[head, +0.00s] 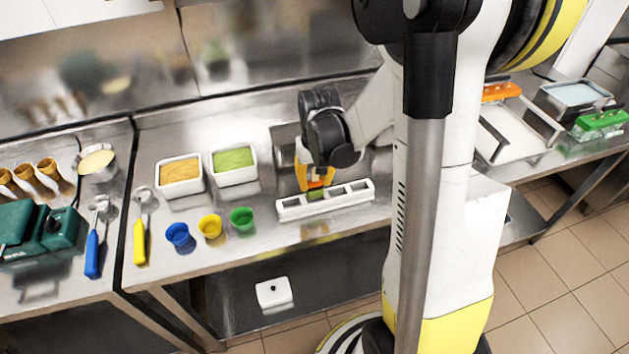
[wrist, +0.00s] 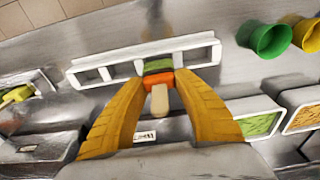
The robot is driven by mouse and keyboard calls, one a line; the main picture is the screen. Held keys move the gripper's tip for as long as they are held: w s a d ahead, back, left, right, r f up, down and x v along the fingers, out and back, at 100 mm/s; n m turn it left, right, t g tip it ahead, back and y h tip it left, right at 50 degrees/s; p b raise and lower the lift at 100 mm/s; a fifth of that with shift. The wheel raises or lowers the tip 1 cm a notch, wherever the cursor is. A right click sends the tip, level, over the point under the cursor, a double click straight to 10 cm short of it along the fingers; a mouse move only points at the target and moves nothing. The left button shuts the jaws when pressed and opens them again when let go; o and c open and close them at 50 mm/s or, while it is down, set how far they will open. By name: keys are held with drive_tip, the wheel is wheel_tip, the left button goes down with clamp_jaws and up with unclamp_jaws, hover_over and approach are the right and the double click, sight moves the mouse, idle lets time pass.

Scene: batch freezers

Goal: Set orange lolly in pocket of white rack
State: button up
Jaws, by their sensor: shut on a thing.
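The white rack (head: 350,201) is a long low block with a row of square pockets, lying on the steel counter; it also spans the upper wrist view (wrist: 110,66). My gripper (head: 316,183) is over the middle of the rack's back edge, yellow fingers pointing down. In the wrist view its fingers (wrist: 160,78) are closed on the sides of the orange lolly (wrist: 158,81), whose pale stick points toward the camera. A green patch (wrist: 158,66) shows at the pocket just beyond the lolly. I cannot tell whether the lolly's lower end is inside a pocket or above it.
Blue (head: 179,237), yellow (head: 210,227) and green (head: 242,219) cups stand left of the rack. Tan-filled (head: 180,191) and green-filled (head: 234,178) white tubs stand behind the cups. A yellow-handled scoop (head: 139,240) lies farther left. Bare counter lies in front of the rack.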

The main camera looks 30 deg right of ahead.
sight(315, 191)
drive_tip(key=shift+f+b, duration=2)
drive_tip(key=shift+f, duration=0.05)
idle(1.5)
drive_tip(key=o, duration=1.1)
drive_tip(key=r, duration=0.4)
drive_tip(key=s+r, duration=0.1)
drive_tip(key=r, duration=0.7)
drive_tip(key=shift+s+a, duration=0.2)
